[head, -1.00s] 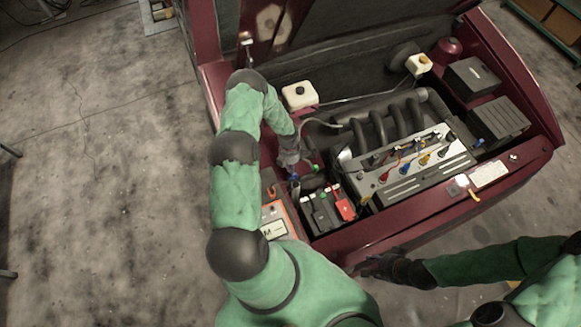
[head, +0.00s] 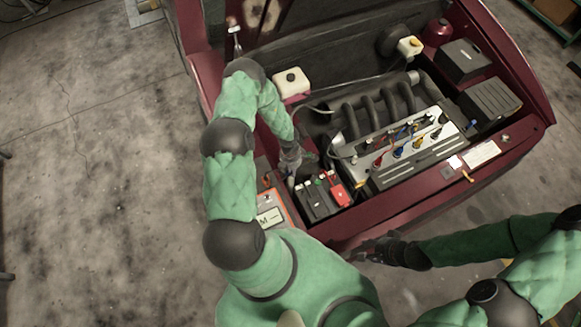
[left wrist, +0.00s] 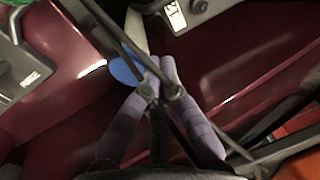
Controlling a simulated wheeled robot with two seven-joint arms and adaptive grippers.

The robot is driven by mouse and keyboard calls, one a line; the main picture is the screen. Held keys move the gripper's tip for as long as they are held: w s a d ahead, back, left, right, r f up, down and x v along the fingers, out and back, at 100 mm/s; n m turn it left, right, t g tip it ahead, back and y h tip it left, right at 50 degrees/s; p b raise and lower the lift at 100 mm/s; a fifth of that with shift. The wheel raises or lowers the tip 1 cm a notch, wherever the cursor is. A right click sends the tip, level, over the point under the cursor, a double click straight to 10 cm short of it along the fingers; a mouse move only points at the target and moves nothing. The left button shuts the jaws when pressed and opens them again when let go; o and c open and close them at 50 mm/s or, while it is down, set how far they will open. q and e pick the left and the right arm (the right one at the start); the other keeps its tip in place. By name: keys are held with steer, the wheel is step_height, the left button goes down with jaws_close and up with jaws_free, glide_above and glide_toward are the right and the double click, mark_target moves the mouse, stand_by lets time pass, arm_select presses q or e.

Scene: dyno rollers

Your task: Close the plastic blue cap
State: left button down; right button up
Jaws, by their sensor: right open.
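The plastic blue cap (left wrist: 125,70) shows in the left wrist view just beyond my left gripper's left fingertip, partly hidden by that finger. A pale neck or tube (left wrist: 136,35) stands close beyond it. My left gripper (left wrist: 160,72) has its fingertips drawn together, with nothing clearly held between them. I cannot tell whether a fingertip touches the cap. In the head view my left gripper (head: 292,168) reaches down into the engine bay left of the battery, and the cap is not distinguishable there. My right gripper (head: 368,249) is open and empty in front of the car's front edge.
The battery (head: 318,202) with a red terminal cover (head: 339,195) is right of my left gripper. The engine (head: 420,150) and a white reservoir (head: 291,82) stand beyond. Dark straps cross the left wrist view. A green cap (left wrist: 14,14) is at its upper left.

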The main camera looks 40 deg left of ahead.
arm_select(q)
steer(key=shift+s+d+f+b, duration=0.2)
steer(key=shift+d+f+b, duration=0.2)
steer(key=shift+f, duration=0.2)
steer(key=shift+s+d+f+b, duration=0.25)
steer(key=shift+d+f, duration=0.2)
steer(key=shift+f, duration=0.2)
steer(key=shift+s+d+f+b, duration=0.2)
steer(key=shift+d+f+b, duration=0.2)
steer(key=shift+f, duration=0.2)
steer(key=shift+f, duration=0.1)
steer(key=c, duration=1.4)
jaws_free()
steer(key=shift+o, duration=0.2)
step_height(320, 180, up, 12)
steer(key=w+a, duration=0.1)
steer(key=shift+a, duration=0.35)
